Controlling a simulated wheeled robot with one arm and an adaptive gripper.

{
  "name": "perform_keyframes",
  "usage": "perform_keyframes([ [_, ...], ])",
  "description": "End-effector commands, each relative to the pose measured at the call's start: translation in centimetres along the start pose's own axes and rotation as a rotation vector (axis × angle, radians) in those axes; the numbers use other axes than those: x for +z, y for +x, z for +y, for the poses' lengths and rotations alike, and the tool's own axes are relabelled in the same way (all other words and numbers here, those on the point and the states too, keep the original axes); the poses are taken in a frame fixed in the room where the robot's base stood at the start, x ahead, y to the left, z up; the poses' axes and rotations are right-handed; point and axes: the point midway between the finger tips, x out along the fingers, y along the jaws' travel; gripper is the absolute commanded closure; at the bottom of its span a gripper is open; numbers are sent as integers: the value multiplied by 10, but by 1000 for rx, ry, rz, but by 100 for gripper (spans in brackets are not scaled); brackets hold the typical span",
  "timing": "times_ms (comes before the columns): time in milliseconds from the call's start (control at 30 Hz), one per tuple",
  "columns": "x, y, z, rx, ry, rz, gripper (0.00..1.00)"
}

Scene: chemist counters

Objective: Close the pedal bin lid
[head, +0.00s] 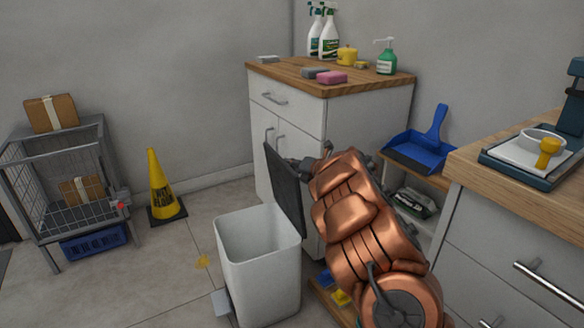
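The white pedal bin (262,270) stands on the floor in the middle of the head view, with its top open. Its dark grey lid (286,190) stands nearly upright at the bin's right side. A light grey pedal (222,303) sticks out at the bin's lower left. My copper-coloured arm reaches up from the lower right. My gripper (311,162) is small and dark at the arm's far end, just right of the lid's upper part. The lid and arm partly hide it. I cannot tell whether it touches the lid or how its fingers are set.
A white cabinet (285,132) with bottles and sponges on top stands close behind the bin. A counter (520,170) and a shelf with a blue dustpan (420,150) are at right. A yellow cone (160,185) and wire cart (70,190) are left. Floor left of the bin is mostly clear.

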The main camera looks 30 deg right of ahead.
Motion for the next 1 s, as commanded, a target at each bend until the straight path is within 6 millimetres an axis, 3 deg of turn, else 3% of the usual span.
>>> perform_keyframes([
  [267,0,1,0,0,0,-1,78],
  [500,1,1,0,-1,0,-1,100],
  [1000,1,1,0,-1,0,-1,100],
])
